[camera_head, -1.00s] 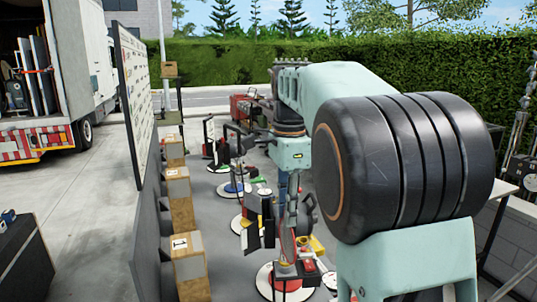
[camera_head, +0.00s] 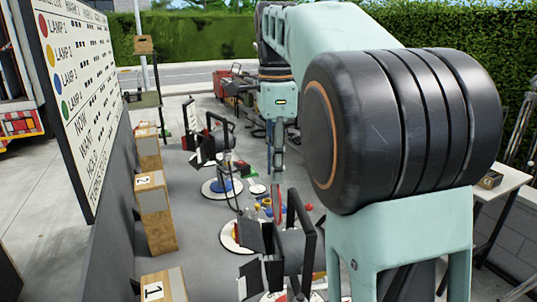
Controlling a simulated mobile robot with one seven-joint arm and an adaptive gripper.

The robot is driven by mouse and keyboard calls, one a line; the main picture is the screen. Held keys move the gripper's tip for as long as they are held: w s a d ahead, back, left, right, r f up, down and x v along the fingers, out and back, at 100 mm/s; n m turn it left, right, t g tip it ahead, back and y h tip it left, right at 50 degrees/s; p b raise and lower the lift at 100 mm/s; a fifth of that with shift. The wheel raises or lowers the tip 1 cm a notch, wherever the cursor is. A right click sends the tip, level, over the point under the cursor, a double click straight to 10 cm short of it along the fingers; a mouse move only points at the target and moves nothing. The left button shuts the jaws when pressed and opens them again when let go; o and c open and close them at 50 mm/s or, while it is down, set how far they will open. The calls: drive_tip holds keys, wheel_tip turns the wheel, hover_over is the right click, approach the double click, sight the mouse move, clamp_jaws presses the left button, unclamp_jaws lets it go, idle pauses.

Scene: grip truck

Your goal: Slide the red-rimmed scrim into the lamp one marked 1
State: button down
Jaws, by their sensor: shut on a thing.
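My gripper (camera_head: 279,168) points down at the end of my teal arm. It is shut on the red-rimmed scrim (camera_head: 278,202), which hangs below it nearly edge-on as a thin red strip. Lamp one (camera_head: 292,246) is the nearest black lamp, with open side flaps, beside the box marked 1 (camera_head: 160,288). The scrim shows just above and behind this lamp's head in the picture. I cannot tell whether they touch. The lamp's slot and the fingertips' exact hold are too small to make out.
A board (camera_head: 75,100) lists lamps 1 to 4 with coloured dots. A box marked 2 (camera_head: 155,210) stands on the left. Other black lamps (camera_head: 215,140) stand on round bases behind. Small coloured items lie on the ground. A side table (camera_head: 490,190) is at right.

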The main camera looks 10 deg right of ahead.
sight(274, 196)
drive_tip(key=shift+w+f, duration=0.15)
drive_tip(key=shift+f+b, duration=0.55)
drive_tip(key=shift+f, duration=0.3)
drive_tip(key=shift+f+b, duration=1.2)
drive_tip(key=shift+f, duration=0.05)
drive_tip(key=shift+a+f, duration=0.1)
drive_tip(key=shift+f, duration=0.65)
drive_tip(key=shift+f+b, duration=0.5)
drive_tip(key=shift+f, duration=0.3)
drive_tip(key=shift+f+b, duration=1.05)
drive_tip(key=shift+f, duration=0.75)
